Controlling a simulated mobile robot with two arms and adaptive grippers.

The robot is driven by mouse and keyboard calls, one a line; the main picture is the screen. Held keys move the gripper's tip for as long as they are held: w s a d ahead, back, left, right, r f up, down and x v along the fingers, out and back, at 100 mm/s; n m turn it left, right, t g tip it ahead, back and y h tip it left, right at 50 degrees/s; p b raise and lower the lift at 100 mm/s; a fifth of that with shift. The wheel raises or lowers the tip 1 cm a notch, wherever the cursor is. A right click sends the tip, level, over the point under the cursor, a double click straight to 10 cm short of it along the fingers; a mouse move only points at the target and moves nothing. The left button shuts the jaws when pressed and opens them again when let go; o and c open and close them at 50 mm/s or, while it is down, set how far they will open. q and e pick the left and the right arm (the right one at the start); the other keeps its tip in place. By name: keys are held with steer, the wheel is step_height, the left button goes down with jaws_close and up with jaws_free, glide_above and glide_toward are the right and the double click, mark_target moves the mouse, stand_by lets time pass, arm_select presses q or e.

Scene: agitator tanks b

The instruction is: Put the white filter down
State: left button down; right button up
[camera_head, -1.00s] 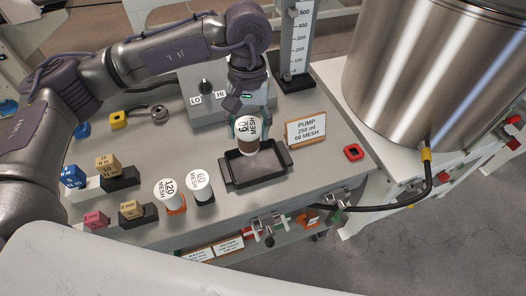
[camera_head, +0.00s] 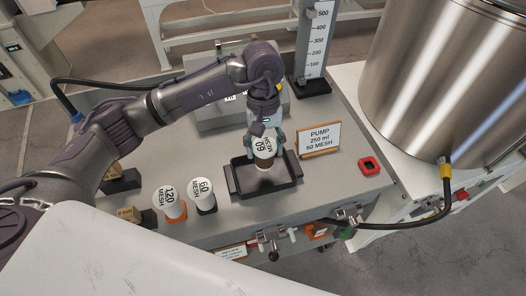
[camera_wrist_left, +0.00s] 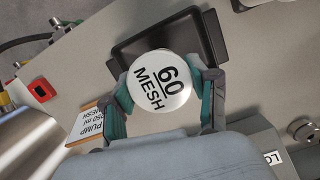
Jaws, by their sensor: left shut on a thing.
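The white filter (camera_head: 264,148), marked "60 MESH" on its round top and with a brown lower part, is in my left gripper (camera_head: 265,140). It is over the black tray (camera_head: 236,188); I cannot tell if its bottom touches the tray. In the left wrist view the filter's white top (camera_wrist_left: 160,80) sits between the two green-lined fingers of my left gripper (camera_wrist_left: 163,95), with the tray (camera_wrist_left: 130,48) behind it. Two other white-topped filters stand left of the tray: one marked 120 mesh (camera_head: 168,200) with an orange base, one marked 60 mesh (camera_head: 203,191) with a black base. My right gripper is not in view.
A sign (camera_head: 319,139) reading "PUMP 250 ml 60 MESH" stands right of the tray. A red square button (camera_head: 370,166) is further right. A graduated column (camera_head: 316,50) stands at the back. A steel tank (camera_head: 430,70) and a black hose (camera_head: 443,205) are at the right.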

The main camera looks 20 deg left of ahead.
arm_select(q)
steer(key=shift+a+f, duration=0.2)
step_height(320, 180, down, 3)
steer(key=shift+f+p, duration=0.1)
steer(key=shift+p, duration=0.55)
steer(key=shift+f, duration=0.3)
steer(key=shift+f, duration=0.1)
steer(key=shift+w+f, duration=0.1)
steer(key=shift+c, duration=1.5)
jaws_free()
